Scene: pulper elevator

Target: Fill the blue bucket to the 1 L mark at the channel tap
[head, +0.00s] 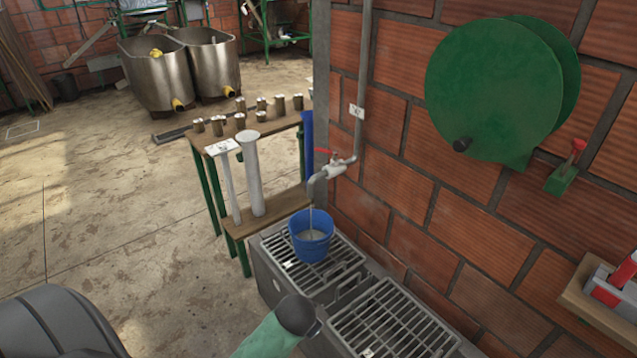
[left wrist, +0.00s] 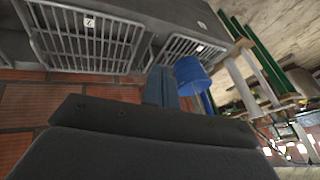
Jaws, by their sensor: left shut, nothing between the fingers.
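The blue bucket (head: 311,246) stands upright on the left grate of the channel (head: 262,272), under the tap (head: 330,171). A thin stream of water (head: 311,220) runs from the spout into it. Some pale water shows inside, but the level and any marks are too small to read. The tap's red handle (head: 325,152) shows above the spout. In the left wrist view, which looks upside down, my left gripper (left wrist: 162,72) is shut and empty. The bucket (left wrist: 190,74) shows beyond its fingertips, apparently apart from them. My right gripper is not in view.
A wooden bench (head: 165,136) with several metal cups stands behind the channel. A brick wall (head: 400,185) with a green wheel (head: 494,92) bounds the right. The right grate (head: 392,322) is clear.

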